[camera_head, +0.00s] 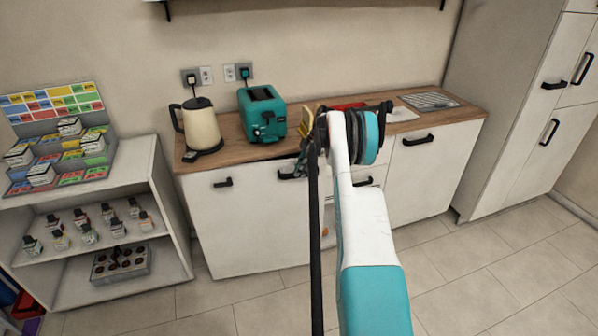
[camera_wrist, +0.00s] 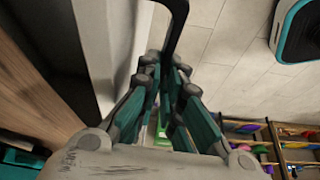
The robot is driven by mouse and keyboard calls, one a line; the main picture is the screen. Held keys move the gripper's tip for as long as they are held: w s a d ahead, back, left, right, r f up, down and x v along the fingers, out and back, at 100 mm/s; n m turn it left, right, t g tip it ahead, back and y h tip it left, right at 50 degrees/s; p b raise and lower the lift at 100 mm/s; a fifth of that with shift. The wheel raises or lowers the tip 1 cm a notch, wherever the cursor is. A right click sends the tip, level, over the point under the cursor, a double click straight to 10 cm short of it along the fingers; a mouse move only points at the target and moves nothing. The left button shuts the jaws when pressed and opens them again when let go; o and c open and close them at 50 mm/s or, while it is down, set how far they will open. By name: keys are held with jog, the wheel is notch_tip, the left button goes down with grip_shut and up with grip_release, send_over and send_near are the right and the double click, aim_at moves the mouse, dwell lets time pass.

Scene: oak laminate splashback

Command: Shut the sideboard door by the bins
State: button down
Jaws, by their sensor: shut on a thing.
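The white sideboard (camera_head: 245,225) stands under a wooden worktop, with black bar handles on its fronts. A dark gap shows below the worktop near my gripper (camera_head: 303,160), so a front there looks ajar; how far I cannot tell. In the wrist view my gripper (camera_wrist: 165,80) is shut on a black bar handle (camera_wrist: 178,18), which rises from between its fingertips. A pale panel (camera_wrist: 95,45) lies just left of the fingers, with a dark space between it and the wood. My arm hides the sideboard's middle in the head view.
A cream kettle (camera_head: 198,127) and teal toaster (camera_head: 262,115) stand on the worktop (camera_head: 225,140). A white open shelf (camera_head: 165,190) with small bottles and boxes stands left. Colourful bins or boxes (camera_wrist: 245,127) show at lower right in the wrist view. Tiled floor (camera_head: 480,270) is clear at right.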

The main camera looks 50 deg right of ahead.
jog(key=c, duration=2)
grip_release()
jog(key=shift+w+a, duration=0.1)
jog(key=shift+c, duration=0.2)
jog(key=v, duration=1.2)
